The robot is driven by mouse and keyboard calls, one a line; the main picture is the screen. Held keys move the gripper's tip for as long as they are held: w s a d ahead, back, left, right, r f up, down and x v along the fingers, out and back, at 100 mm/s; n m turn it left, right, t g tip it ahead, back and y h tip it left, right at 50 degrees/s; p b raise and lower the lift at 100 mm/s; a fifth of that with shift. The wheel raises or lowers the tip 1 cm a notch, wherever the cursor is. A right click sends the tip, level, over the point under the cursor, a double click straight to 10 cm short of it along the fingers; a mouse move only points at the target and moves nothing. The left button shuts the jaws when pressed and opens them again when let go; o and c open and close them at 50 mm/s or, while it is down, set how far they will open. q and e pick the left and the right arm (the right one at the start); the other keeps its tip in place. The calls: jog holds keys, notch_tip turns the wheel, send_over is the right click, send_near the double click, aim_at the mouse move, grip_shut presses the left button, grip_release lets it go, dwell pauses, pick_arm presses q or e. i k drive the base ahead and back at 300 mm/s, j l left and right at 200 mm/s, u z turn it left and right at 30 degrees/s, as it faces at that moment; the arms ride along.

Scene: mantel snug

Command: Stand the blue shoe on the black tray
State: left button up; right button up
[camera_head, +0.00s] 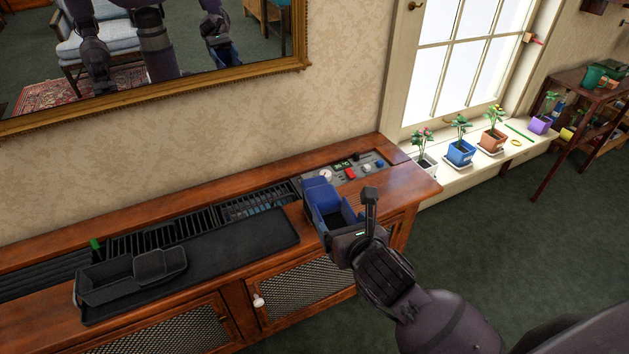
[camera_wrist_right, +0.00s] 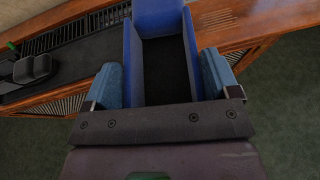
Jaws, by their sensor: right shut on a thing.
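The blue shoe (camera_head: 322,197) is in my right gripper (camera_head: 349,226), above the front of the wooden cabinet, right of the black tray. In the right wrist view the shoe (camera_wrist_right: 159,14) sits between the two fingers (camera_wrist_right: 162,82), open side showing its dark inside. The black tray (camera_head: 240,238) lies flat on the cabinet top; it also shows in the right wrist view (camera_wrist_right: 85,55). A black shoe-like pair of pieces (camera_head: 130,272) stands on the tray's left end. The right part of the tray is bare. My left gripper is not seen directly.
The wooden cabinet (camera_head: 416,186) has a slotted grille (camera_head: 160,238) behind the tray and a control panel (camera_head: 345,170) at its right end. A gilt-framed mirror (camera_head: 150,95) hangs above. Potted plants (camera_head: 461,151) line the windowsill at right.

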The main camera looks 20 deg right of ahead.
aim_at(242, 242)
jog(key=i+j+z, duration=0.1)
jog(key=j+z, duration=0.2)
jog(key=j, duration=1.25)
jog(key=k+j+z, duration=0.1)
jog(key=j+z, duration=0.2)
jog(key=j, duration=1.25)
